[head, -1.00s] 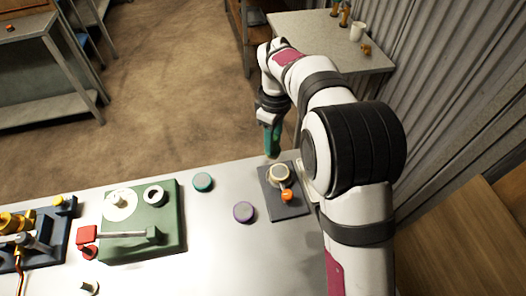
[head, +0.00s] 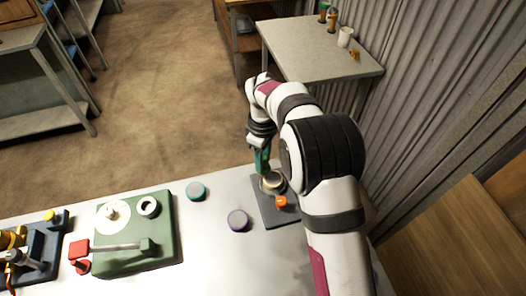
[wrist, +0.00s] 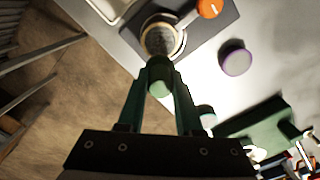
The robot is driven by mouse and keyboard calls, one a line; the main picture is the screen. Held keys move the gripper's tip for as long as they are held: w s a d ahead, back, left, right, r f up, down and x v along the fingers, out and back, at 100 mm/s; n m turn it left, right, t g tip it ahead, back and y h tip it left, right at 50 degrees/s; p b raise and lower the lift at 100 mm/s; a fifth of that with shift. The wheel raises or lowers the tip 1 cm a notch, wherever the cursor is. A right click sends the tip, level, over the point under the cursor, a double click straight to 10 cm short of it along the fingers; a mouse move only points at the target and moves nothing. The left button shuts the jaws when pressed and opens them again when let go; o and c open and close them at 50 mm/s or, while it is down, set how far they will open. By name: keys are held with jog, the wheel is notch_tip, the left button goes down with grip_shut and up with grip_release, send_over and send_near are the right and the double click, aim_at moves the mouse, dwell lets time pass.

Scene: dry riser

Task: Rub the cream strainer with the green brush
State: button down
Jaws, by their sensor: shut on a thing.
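The cream strainer (head: 272,184) is a round piece with a pale rim and a darker middle, on a dark grey plate (head: 279,214) at the bench's right end. In the wrist view the strainer (wrist: 162,36) is at the top centre, with its dark inside showing. My gripper (head: 263,160) is just behind it, pointing down. It is shut on the green brush (wrist: 160,78), held between the green fingers. The brush's far end overlaps the strainer's near edge in the wrist view; I cannot tell whether they touch. The bristles are hidden.
An orange knob (head: 281,202) sits on the plate beside the strainer. A purple disc (head: 238,220) and a teal disc (head: 196,191) lie to the left. A green fixture (head: 135,235) with a red-ended lever is farther left. The bench's far edge runs near my gripper.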

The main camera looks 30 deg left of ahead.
jog(key=shift+d+f, duration=0.45)
jog(key=shift+f, duration=0.25)
jog(key=shift+w+d, duration=0.15)
jog(key=shift+d, duration=1.15)
jog(key=shift+w+d, duration=0.1)
jog(key=shift+d, duration=1.2)
jog(key=shift+s+a, duration=0.15)
jog(key=shift+a, duration=1.45)
jog(key=shift+s+a, duration=0.1)
jog(key=shift+a, duration=1.45)
jog(key=shift+d+r, duration=0.1)
jog(key=shift+r, duration=3.95)
